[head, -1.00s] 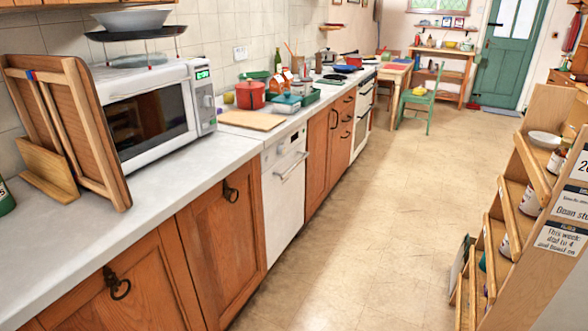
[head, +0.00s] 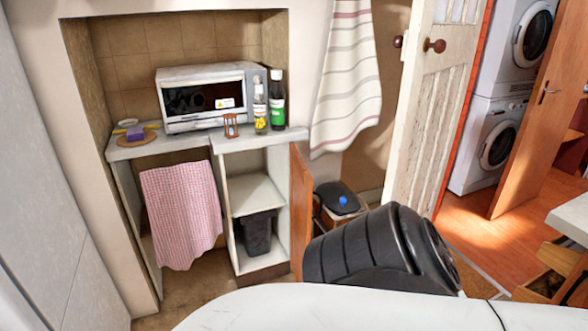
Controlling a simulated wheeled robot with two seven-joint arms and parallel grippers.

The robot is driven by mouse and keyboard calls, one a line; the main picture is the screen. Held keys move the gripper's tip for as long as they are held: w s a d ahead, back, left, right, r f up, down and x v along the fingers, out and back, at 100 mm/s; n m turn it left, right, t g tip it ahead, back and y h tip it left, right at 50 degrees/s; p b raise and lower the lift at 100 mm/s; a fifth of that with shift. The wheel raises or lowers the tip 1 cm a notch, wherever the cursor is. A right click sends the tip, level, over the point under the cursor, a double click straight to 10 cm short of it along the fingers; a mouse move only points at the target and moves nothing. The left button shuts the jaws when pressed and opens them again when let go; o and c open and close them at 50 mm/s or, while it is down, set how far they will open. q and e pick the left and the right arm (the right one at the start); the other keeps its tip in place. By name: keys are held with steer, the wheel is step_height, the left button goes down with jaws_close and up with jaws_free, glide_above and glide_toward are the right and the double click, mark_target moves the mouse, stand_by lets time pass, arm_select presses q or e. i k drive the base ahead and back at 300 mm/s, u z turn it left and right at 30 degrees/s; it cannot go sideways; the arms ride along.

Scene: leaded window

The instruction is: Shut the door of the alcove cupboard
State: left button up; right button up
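The alcove cupboard (head: 231,228) stands under the worktop in the alcove, with a white interior and a shelf. Its orange-brown wooden door (head: 301,205) stands open at the cupboard's right side, seen almost edge-on. The inside is exposed, and a dark bin (head: 258,236) stands in its lower part. Neither of my grippers is in view. A black ribbed part of my own arm shows at the lower middle right, in front of the area right of the door. It looks close to the door's lower edge, but I cannot tell the distance.
On the worktop (head: 277,138) are a microwave (head: 200,97), bottles (head: 277,103) and an hourglass (head: 231,126). A pink checked cloth (head: 181,215) hangs left of the cupboard. A black-lidded bin (head: 337,196) stands right of the door. A white panelled door (head: 432,110) stands open further right.

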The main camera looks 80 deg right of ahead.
mark_target(301, 192)
steer(key=z, duration=0.1)
steer(key=k, duration=1.6)
steer(key=z, duration=1.85)
steer(key=i, duration=1.85)
steer(key=u, duration=0.6)
